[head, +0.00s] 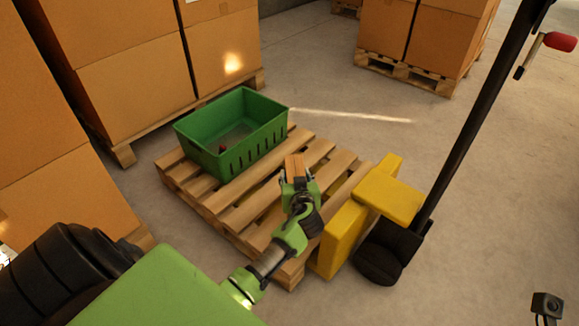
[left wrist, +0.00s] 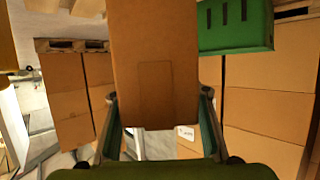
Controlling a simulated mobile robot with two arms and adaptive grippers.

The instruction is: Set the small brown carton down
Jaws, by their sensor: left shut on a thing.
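The small brown carton (left wrist: 155,60) is between the fingers of my left gripper (head: 297,180), which is shut on it. In the head view the carton (head: 294,166) shows at the gripper's tip, in front of the wooden pallet (head: 240,215) and right of the green crate. In the left wrist view the carton fills the upper middle, with a finger of the left gripper (left wrist: 160,112) on each side. I cannot tell whether the carton touches the pallet slats.
A green crate (head: 266,151) stands on the pallet's far part, with a small dark reddish thing inside. A yellow pallet truck (head: 390,192) with a black mast stands at the right. Stacks of large cartons (head: 137,78) stand at left and back. Bare slats lie around the gripper.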

